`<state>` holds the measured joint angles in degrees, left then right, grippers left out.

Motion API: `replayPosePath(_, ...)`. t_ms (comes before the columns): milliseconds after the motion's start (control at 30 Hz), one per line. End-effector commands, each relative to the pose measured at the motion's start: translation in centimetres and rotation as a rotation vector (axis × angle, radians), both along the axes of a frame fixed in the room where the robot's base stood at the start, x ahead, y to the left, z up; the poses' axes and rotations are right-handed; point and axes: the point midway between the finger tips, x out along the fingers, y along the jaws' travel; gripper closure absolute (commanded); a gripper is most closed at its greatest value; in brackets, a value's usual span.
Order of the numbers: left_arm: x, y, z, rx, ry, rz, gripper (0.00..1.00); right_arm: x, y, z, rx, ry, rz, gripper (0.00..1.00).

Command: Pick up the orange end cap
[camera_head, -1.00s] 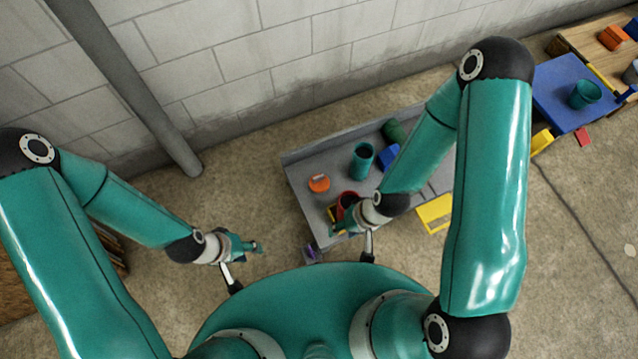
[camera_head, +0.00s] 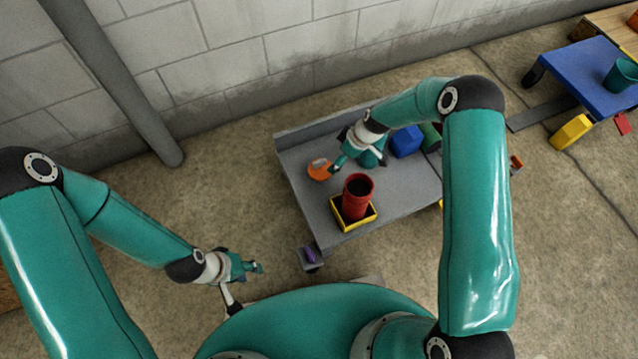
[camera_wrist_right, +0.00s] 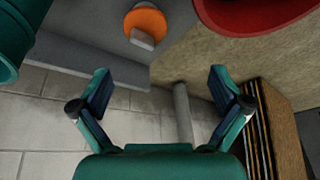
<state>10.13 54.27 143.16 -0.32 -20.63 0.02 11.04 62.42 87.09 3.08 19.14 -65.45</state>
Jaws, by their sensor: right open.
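The orange end cap (camera_head: 319,170) lies on the grey cart's deck, toward its left side. It also shows near the top middle of the right wrist view (camera_wrist_right: 146,22), with a small pale block-like part on it. My right gripper (camera_head: 360,163) is open and empty, just right of the cap in the head view and apart from it in the wrist view, where its fingers (camera_wrist_right: 161,90) are spread. My left gripper (camera_head: 258,267) hangs left of the cart over the floor, away from the cap; its fingers are too small to read.
The grey cart (camera_head: 300,200) also bears a red cylinder (camera_head: 357,196) in a yellow tray (camera_head: 354,224), a blue block (camera_head: 407,140) and a teal cup (camera_wrist_right: 12,40) beside my right gripper. A block wall (camera_head: 240,65) stands behind. A blue cart (camera_head: 590,75) is right.

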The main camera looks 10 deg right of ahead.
Motion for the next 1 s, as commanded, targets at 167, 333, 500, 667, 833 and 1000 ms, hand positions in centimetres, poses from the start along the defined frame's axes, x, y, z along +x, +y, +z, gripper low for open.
replayPosePath(167,0.0,0.0,-2.8,0.000,-0.001,0.000,0.60,2.2,-0.6,-2.0,-0.019,-0.046,0.089,0.00)
replayPosePath(333,0.0,0.0,-3.3,0.000,-0.001,0.000,0.60,2.8,-0.2,-3.5,-0.022,-0.053,0.107,0.00)
replayPosePath(500,0.0,0.0,-4.3,0.000,-0.001,0.000,0.60,3.5,0.9,-6.8,-0.021,-0.052,0.105,0.00)
replayPosePath(667,0.0,0.0,-5.3,0.000,-0.001,0.000,0.60,4.2,2.0,-10.0,-0.021,-0.052,0.105,0.00)
replayPosePath(833,0.0,0.0,-6.0,0.000,-0.001,0.000,0.60,4.7,2.7,-12.0,-0.022,-0.053,0.104,0.00)
replayPosePath(1000,0.0,0.0,-6.2,0.000,-0.001,0.000,0.60,4.9,2.9,-12.7,-0.022,-0.053,0.102,0.00)
